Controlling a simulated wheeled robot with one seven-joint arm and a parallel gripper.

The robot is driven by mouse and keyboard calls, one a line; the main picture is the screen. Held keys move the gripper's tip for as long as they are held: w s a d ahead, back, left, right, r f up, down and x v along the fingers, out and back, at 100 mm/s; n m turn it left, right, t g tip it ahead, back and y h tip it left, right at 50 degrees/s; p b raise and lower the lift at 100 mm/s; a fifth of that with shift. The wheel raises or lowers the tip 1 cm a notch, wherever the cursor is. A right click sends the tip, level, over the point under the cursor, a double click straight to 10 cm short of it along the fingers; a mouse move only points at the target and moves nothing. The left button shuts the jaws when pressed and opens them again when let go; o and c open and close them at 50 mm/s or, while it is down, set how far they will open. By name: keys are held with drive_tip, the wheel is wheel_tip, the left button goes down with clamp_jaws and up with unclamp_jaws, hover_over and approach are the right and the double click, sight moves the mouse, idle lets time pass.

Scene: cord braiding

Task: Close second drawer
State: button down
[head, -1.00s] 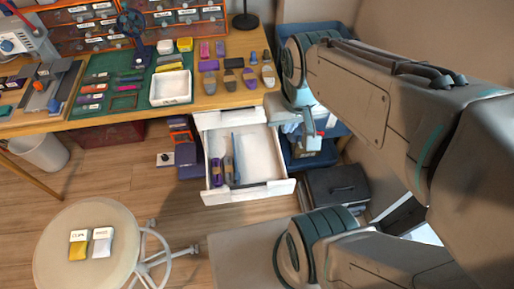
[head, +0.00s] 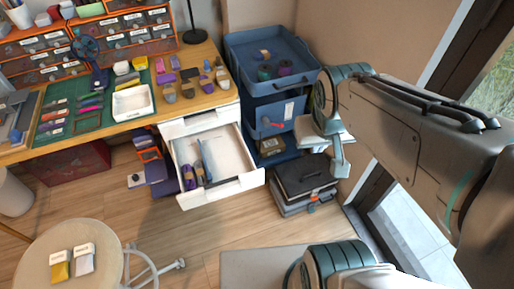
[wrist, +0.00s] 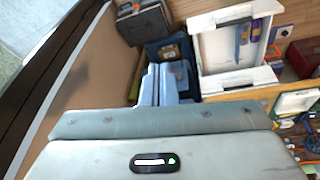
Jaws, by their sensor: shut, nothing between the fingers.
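The second drawer (head: 238,186) is a white drawer pulled out from the white cabinet under the desk. It holds purple and dark cord bundles (head: 187,177) and a long blue item (head: 207,160). In the wrist view the open drawer (wrist: 207,52) shows at the upper right. The cabinet's top drawer front (head: 200,121) above it looks shut. My gripper (head: 340,168) is right of the open drawer, apart from it, shut and empty. In the wrist view its bluish fingers (wrist: 161,78) point up the picture, left of the drawer.
Blue bins (head: 262,85) stand right of the cabinet, behind my gripper. A dark case (head: 305,178) lies on the floor between the drawer and the window wall. A round stool (head: 100,245) stands at the front left. Floor in front of the drawer is clear.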

drive_tip(key=w+d+f+n+t+h+b, duration=0.2)
drive_tip(key=w+d+f+n+t+b, duration=0.15)
drive_tip(key=w+f+b, duration=0.4)
drive_tip(key=n+g+y+b, duration=0.3)
drive_tip(key=n+y+b, duration=0.6)
drive_tip(key=n+b, duration=1.25)
approach(240, 182)
drive_tip(key=f+m+b, duration=0.1)
drive_tip(key=b, duration=0.1)
drive_tip(key=a+f+m+b, duration=0.1)
drive_tip(key=m, duration=0.1)
drive_tip(key=a+f+m+b, duration=0.1)
drive_tip(key=f+m+b, duration=0.1)
drive_tip(key=shift+w+b, duration=0.3)
drive_tip(key=shift+b, duration=0.05)
drive_tip(key=shift+w+a, duration=0.15)
drive_tip(key=shift+w, duration=0.25)
drive_tip(key=shift+r, duration=0.1)
